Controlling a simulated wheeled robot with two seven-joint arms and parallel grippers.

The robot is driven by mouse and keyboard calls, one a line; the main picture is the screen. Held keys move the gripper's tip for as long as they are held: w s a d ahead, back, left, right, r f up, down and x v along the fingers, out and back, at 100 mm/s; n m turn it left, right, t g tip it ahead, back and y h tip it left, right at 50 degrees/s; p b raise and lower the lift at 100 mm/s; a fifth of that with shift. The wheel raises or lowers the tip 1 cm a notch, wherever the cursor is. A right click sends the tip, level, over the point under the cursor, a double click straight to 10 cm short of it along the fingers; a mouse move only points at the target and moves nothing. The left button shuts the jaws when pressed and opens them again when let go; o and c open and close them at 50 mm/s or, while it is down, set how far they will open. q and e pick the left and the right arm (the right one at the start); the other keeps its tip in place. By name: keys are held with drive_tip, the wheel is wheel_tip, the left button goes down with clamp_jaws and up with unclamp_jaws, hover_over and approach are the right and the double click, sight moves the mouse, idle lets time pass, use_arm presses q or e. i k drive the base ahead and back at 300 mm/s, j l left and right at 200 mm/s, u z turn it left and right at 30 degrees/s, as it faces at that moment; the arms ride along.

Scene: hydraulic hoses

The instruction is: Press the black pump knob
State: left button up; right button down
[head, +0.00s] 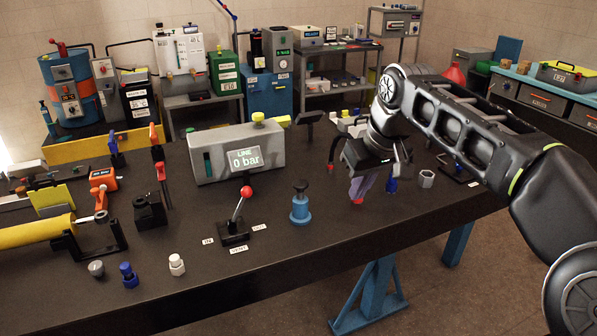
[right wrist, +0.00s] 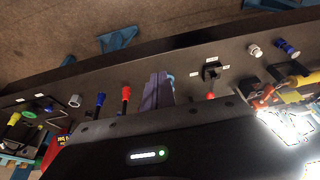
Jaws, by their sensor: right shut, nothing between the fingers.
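The black pump knob (head: 301,185) sits on top of a small blue pump body (head: 300,209), which stands upright on the dark bench. My right gripper (head: 359,190) is shut and empty, pointing down above the bench to the right of the knob and apart from it. Its purple fingers (right wrist: 158,92) are together in the right wrist view. There, a bit of light blue (right wrist: 171,77) shows beside the fingers, probably the pump, mostly hidden. My left gripper is not in view.
A lever with a red ball (head: 246,192) stands left of the pump. Behind is a grey gauge box (head: 235,153) reading 0 bar. Near my right gripper are a red-tipped item (head: 357,201), a blue one (head: 391,186) and a grey nut (head: 426,179). The bench in front of the pump is clear.

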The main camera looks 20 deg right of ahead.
sight(300, 185)
drive_tip(key=i, duration=0.9)
